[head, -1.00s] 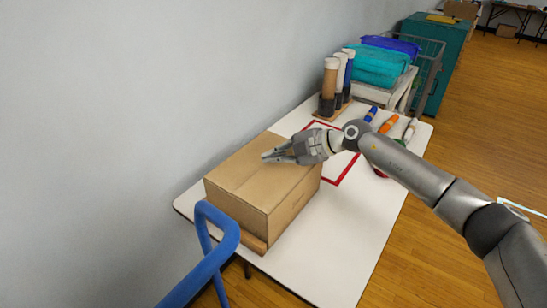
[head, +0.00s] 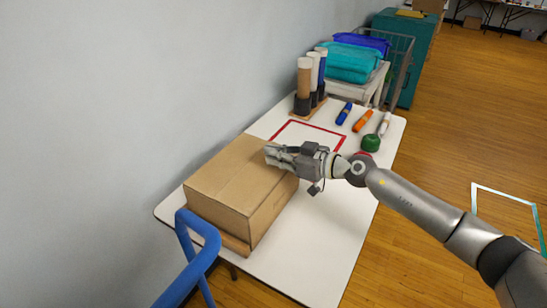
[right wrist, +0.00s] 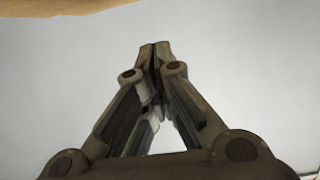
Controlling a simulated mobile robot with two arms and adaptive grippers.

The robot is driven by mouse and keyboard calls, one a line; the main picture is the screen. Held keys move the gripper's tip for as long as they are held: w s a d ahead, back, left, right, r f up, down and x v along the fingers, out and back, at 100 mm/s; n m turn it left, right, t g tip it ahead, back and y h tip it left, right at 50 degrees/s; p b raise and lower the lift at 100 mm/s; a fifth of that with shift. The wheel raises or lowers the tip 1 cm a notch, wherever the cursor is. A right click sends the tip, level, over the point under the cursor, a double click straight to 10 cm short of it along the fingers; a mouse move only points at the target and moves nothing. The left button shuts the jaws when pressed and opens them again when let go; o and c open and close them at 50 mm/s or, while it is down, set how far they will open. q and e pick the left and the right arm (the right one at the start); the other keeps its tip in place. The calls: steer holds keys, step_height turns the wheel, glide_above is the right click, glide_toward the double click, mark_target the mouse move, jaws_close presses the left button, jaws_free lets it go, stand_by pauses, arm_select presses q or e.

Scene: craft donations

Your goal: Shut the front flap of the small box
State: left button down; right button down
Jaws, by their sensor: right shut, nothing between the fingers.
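The small box (head: 228,178) is brown cardboard and stands on the near part of a white table (head: 310,235). Its top looks closed and flat. A brown strip (head: 236,245) shows low along its near face; I cannot tell whether it is the front flap. My right gripper (head: 268,154) is shut and empty, with its fingertips at or just above the right edge of the box top; contact is unclear. In the right wrist view its closed fingers (right wrist: 153,48) point at a pale surface, with a brown edge (right wrist: 60,8) at the top left. My left gripper is out of view.
A blue tube rail (head: 200,237) rises at the near left, close to the box. A red outlined area (head: 318,126), brown and white tubes in a stand (head: 304,80), several markers (head: 362,121) and a green round thing (head: 370,143) are farther back. The table's right front is clear.

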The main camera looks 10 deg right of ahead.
steer(key=b, duration=0.1)
glide_above(252, 171)
steer(key=shift+s+d+f, duration=0.2)
steer(key=shift+d+f, duration=0.05)
steer(key=shift+f, duration=0.5)
steer(key=shift+w+a+f+b, duration=0.15)
steer(key=shift+f+b, duration=0.2)
steer(key=shift+f, duration=0.3)
steer(key=shift+w+a+f+b, duration=0.15)
steer(key=shift+f+b, duration=0.15)
steer(key=shift+f, duration=0.3)
steer(key=shift+d+f, duration=0.1)
steer(key=shift+f, duration=0.65)
steer(key=p, duration=0.3)
steer(key=shift+f, duration=0.15)
steer(key=shift+f+h+p, duration=0.3)
steer(key=shift+f+p, duration=0.05)
steer(key=shift+p, duration=0.1)
steer(key=shift+s+f, duration=0.1)
steer(key=shift+f, duration=0.25)
